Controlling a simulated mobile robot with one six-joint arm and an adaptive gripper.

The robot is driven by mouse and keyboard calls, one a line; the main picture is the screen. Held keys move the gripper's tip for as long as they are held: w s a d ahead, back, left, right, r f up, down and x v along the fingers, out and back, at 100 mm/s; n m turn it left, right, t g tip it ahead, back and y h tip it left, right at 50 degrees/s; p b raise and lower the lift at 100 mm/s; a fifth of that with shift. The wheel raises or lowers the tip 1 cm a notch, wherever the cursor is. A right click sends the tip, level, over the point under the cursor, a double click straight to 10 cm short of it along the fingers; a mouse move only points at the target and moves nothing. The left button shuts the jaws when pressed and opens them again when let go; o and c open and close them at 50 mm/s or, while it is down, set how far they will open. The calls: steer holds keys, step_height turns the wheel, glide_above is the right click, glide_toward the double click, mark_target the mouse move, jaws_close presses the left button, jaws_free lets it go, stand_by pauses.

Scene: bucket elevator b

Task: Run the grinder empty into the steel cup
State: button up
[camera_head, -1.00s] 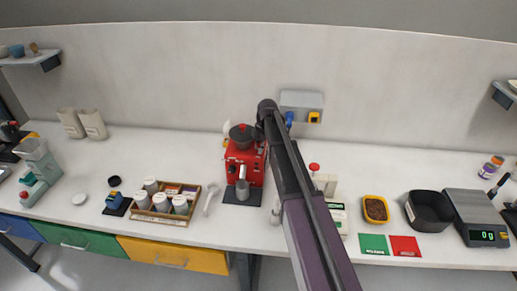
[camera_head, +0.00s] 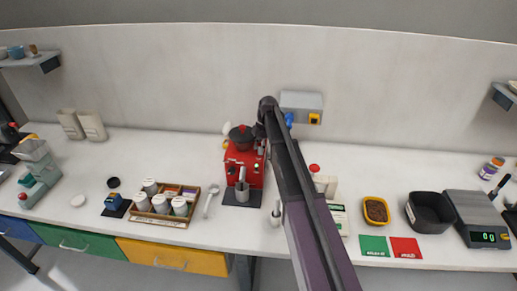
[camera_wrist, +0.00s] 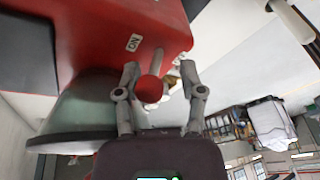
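The red grinder (camera_head: 243,163) stands on the bench, with a dark hopper and lid on top. A small light shows on its front. The steel cup (camera_head: 242,192) stands upright on the dark base under the spout. My arm reaches to the grinder's right side. In the wrist view, the grinder (camera_wrist: 110,40) fills the upper left, and a label reads "ON". A lever with a red ball knob (camera_wrist: 149,89) sticks out from it. My gripper (camera_wrist: 159,72) is open, its fingers apart on either side of the lever. The cup is not visible in the wrist view.
A wooden tray of jars (camera_head: 165,202) and a spoon (camera_head: 210,201) lie left of the grinder. A wall box (camera_head: 302,104) is behind. To the right are a yellow bowl (camera_head: 376,210), a black bin (camera_head: 430,211) and a scale (camera_head: 476,217). My arm hides part of the bench.

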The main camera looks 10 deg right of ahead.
steer(key=shift+s, duration=0.15)
steer(key=shift+s+a+t+h, duration=0.15)
steer(key=shift+s+t+h, duration=0.25)
steer(key=shift+t, duration=0.8)
steer(key=shift+s+a+f+t+h, duration=0.1)
steer(key=shift+s+t+h, duration=0.15)
steer(key=shift+t, duration=0.35)
steer(key=shift+s+f+t+h, duration=0.1)
steer(key=shift+t+h, duration=0.15)
steer(key=shift+t, duration=0.35)
steer(key=shift+r+n, duration=0.3)
steer(key=shift+p+v, duration=1.1)
steer(key=shift+p, duration=0.1)
steer(key=p+v, duration=1.1)
steer(key=s+f+m+g+b, duration=0.1)
steer(key=s+f+m+b, duration=0.8)
steer(key=s, duration=0.3)
steer(key=s+a+f+m+g+h+b, duration=0.1)
steer(key=s+f+m+b, duration=0.8)
steer(key=s+m, duration=0.2)
steer(key=shift+s+f+m+g, duration=0.3)
steer(key=shift+s+f+m, duration=0.1)
steer(key=shift+s, duration=0.35)
